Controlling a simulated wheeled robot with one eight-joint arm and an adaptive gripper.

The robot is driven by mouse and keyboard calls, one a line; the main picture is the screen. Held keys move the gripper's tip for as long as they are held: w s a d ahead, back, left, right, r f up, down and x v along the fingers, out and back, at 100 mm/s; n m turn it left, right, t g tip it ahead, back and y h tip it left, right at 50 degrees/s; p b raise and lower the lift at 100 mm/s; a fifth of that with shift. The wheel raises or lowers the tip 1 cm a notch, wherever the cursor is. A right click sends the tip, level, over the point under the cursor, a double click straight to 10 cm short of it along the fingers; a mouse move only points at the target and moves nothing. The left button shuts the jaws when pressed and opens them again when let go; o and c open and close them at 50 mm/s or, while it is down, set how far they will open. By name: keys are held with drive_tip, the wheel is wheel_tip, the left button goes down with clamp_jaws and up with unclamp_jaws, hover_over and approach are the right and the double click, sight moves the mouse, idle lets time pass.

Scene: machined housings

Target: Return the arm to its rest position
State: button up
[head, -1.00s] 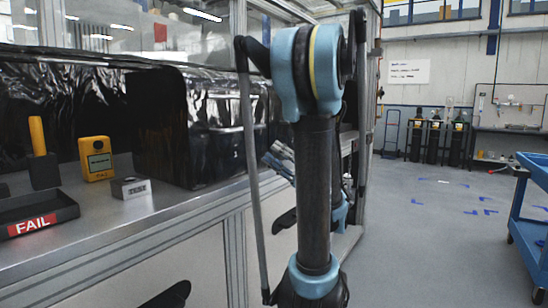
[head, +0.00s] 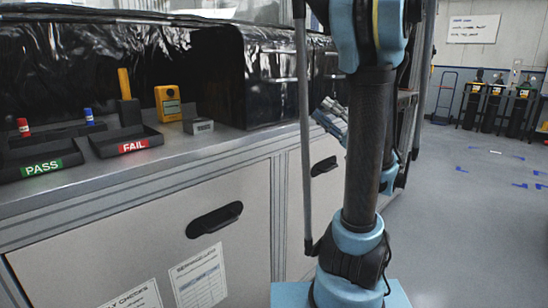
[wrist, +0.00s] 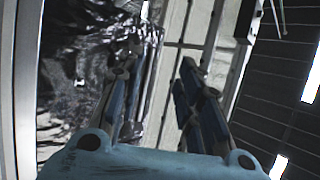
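My gripper (wrist: 158,62) shows in the wrist view with its two dark fingers apart and nothing visible between them. In the head view, its grey fingers (head: 331,117) show partly behind my upright arm, in front of the bench's dark enclosure. The rest of my gripper is hidden there by the arm. My arm stands folded, with a long dark link (head: 367,150) running down to a blue joint.
The bench on the left holds a PASS tray (head: 67,158), a FAIL tray (head: 110,148), a yellow device (head: 168,103) and a small grey block (head: 198,126). A black-draped enclosure (head: 280,85) stands behind. Open floor (head: 470,220) lies to the right.

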drive_tip(key=s+a+f+m+g+h, duration=0.1)
drive_tip(key=a+f+h, duration=0.3)
drive_tip(key=f, duration=0.3)
drive_tip(key=s+a+f+g+h, duration=0.2)
drive_tip(key=a+f+h, duration=0.2)
drive_tip(key=f, duration=0.3)
drive_tip(key=s+a+f+m+g+h, duration=0.1)
drive_tip(key=a+f+h, duration=0.3)
drive_tip(key=f, duration=0.3)
drive_tip(key=s+d+f+n+h, duration=0.1)
drive_tip(key=s+d+f+h, duration=0.3)
drive_tip(key=d+f+h, duration=0.1)
drive_tip(key=s+d+f+n+g+h, duration=0.1)
drive_tip(key=s+d+f+h, duration=0.2)
drive_tip(key=d+f+h, duration=0.3)
drive_tip(key=d+h, duration=0.1)
drive_tip(key=d, duration=0.3)
drive_tip(key=shift+s+d+f, duration=0.2)
drive_tip(key=shift+s+d, duration=0.1)
drive_tip(key=shift+s, duration=0.05)
